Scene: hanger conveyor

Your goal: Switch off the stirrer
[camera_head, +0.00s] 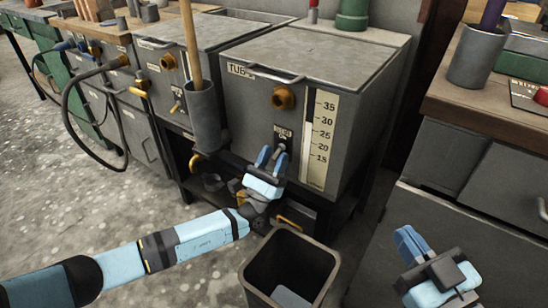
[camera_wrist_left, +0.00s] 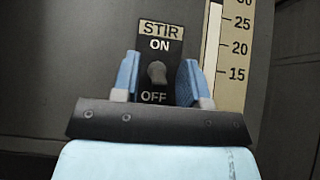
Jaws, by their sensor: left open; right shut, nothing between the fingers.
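The stirrer switch (camera_wrist_left: 157,72) is a small grey toggle on a black plate marked STIR, with ON above and OFF below. I cannot clearly tell which way its lever is tilted. The plate is on the front of the grey tub (camera_head: 335,52), left of the level scale; in the head view the switch plate (camera_head: 283,133) is partly covered by my gripper. My left gripper (camera_head: 271,156) is open in front of it. In the left wrist view its blue fingers (camera_wrist_left: 159,78) stand on either side of the toggle. My right gripper (camera_head: 408,241) is shut and empty at lower right.
An orange knob (camera_head: 283,97) sits above the switch plate. A grey holder (camera_head: 204,115) with a wooden stick hangs at the tub's left. An open bin (camera_head: 254,275) stands below my left gripper. A wooden-topped cabinet (camera_head: 440,104) is at right.

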